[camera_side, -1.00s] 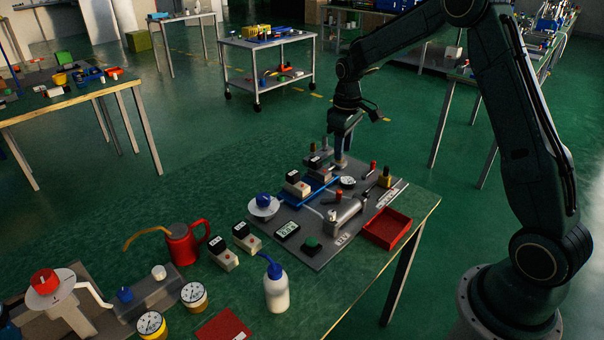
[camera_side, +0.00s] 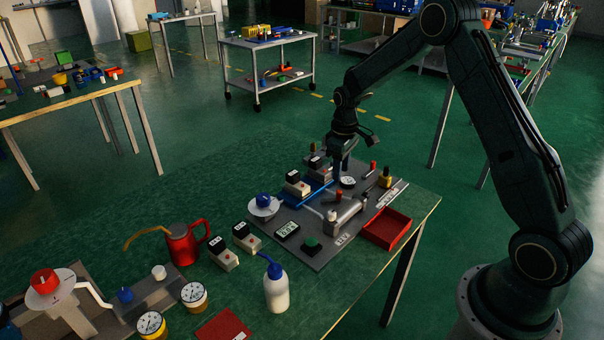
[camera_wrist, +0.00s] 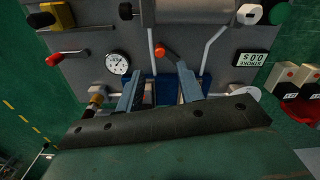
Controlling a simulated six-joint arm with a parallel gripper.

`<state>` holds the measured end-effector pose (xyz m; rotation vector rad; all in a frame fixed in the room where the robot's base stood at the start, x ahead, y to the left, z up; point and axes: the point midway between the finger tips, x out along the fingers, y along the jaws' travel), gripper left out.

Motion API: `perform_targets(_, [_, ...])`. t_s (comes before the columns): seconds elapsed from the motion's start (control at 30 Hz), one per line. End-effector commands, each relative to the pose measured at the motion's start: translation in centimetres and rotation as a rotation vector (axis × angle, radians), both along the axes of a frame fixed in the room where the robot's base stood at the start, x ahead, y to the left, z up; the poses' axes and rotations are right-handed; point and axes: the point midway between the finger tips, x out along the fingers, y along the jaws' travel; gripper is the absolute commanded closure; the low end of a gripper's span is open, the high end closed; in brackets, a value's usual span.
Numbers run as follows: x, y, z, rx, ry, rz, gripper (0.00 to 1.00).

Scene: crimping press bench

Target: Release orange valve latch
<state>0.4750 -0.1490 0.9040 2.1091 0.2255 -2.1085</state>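In the wrist view an orange-tipped lever (camera_wrist: 160,51) stands on the grey panel just beyond my fingertips; it looks like the valve latch. In the side view an orange-red knob (camera_side: 338,194) sits by the silver cylinder (camera_side: 346,214), probably the same part. My gripper (camera_wrist: 160,72) is open, its two fingers apart over the blue tray with nothing clearly held between them. In the side view my gripper (camera_side: 338,178) points down over the back of the panel, and its tips are partly hidden among the parts.
A round gauge (camera_wrist: 118,62) and a red-handled lever (camera_wrist: 54,59) are left of my fingers in the wrist view. A black-and-white display (camera_wrist: 251,59) is at right. A red tray (camera_side: 387,228) lies at the panel's right edge. A red can (camera_side: 183,243) and bottle (camera_side: 276,290) stand in front.

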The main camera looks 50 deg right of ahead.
Motion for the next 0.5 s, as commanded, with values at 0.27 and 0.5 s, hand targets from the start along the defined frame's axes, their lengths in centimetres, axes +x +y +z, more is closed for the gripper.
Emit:
perform_targets(0.27, [-0.1, 0.0, -4.4, 0.001, 0.003, 0.000, 0.63])
perform_targets(0.5, [0.0, 0.0, -7.1, 0.001, 0.002, 0.000, 0.63])
